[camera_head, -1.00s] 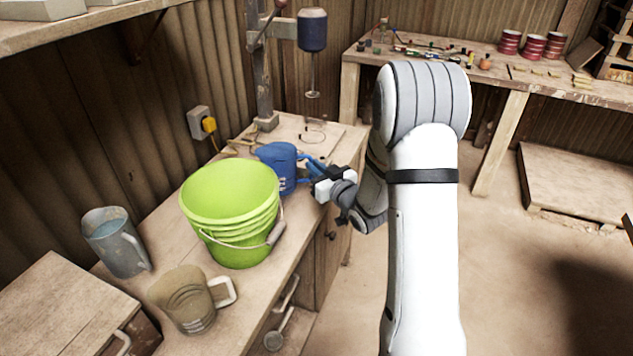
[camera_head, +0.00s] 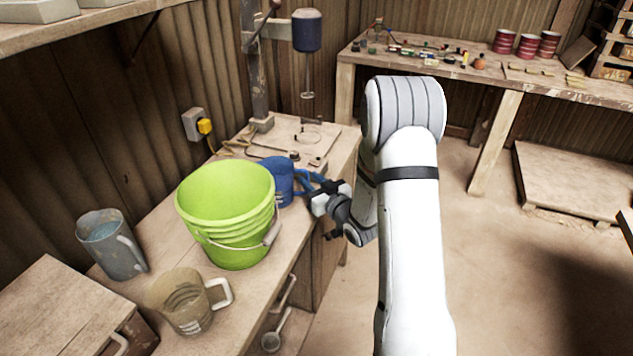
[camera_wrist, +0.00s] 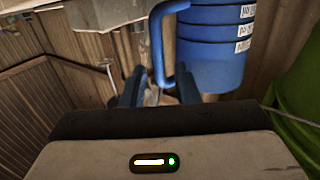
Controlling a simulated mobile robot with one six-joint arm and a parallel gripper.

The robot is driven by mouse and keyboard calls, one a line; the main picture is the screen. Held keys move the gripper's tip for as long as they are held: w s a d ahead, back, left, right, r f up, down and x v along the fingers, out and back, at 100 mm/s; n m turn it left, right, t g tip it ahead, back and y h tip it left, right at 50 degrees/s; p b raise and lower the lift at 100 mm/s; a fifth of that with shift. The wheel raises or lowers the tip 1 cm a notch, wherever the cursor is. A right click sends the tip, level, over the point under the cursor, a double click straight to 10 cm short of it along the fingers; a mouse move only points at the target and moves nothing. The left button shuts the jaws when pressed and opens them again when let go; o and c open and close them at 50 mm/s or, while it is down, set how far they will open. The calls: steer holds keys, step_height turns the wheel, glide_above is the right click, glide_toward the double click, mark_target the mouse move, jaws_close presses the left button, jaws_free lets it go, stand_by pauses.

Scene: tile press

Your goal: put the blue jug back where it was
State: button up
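The blue jug (camera_head: 283,178) stands upright at the bench's right side, just behind the green bucket, which hides its left part. It appears to rest on the bench; its base is largely hidden. In the wrist view the jug (camera_wrist: 213,55) has white labels, and its handle (camera_wrist: 157,45) points towards the left. My gripper (camera_head: 306,183) is at the handle side of the jug. In the wrist view its two dark blue fingers (camera_wrist: 158,84) stand apart, with the handle's lower part between them and a gap beside the left finger.
The green bucket (camera_head: 228,225) is close against the jug. A grey jug (camera_head: 110,245) and a beige jug (camera_head: 188,303) stand nearer on the bench. A drill press (camera_head: 306,32) stands behind the jug.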

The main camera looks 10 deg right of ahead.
steer(key=shift+o, duration=0.2)
steer(key=shift+r, duration=0.1)
steer(key=shift+s+d, duration=0.15)
steer(key=shift+s, duration=0.15)
steer(key=s+d+r+m+g+h+b, duration=0.1)
steer(key=s+d+r+g+h, duration=0.2)
steer(key=s, duration=0.5)
steer(key=s+d+r+m+g+h+b, duration=0.1)
steer(key=s+d+r+g+h, duration=0.15)
steer(key=s+g+h, duration=0.35)
steer(key=s+a+r+m+g+y, duration=0.1)
steer(key=s+a+g, duration=0.1)
steer(key=s, duration=0.8)
steer(key=s+a+r+m+g+y, duration=0.1)
steer(key=s+a+r+g, duration=0.1)
steer(key=s, duration=0.8)
steer(key=shift+a+r+g, duration=0.25)
steer(key=shift+a+g, duration=0.25)
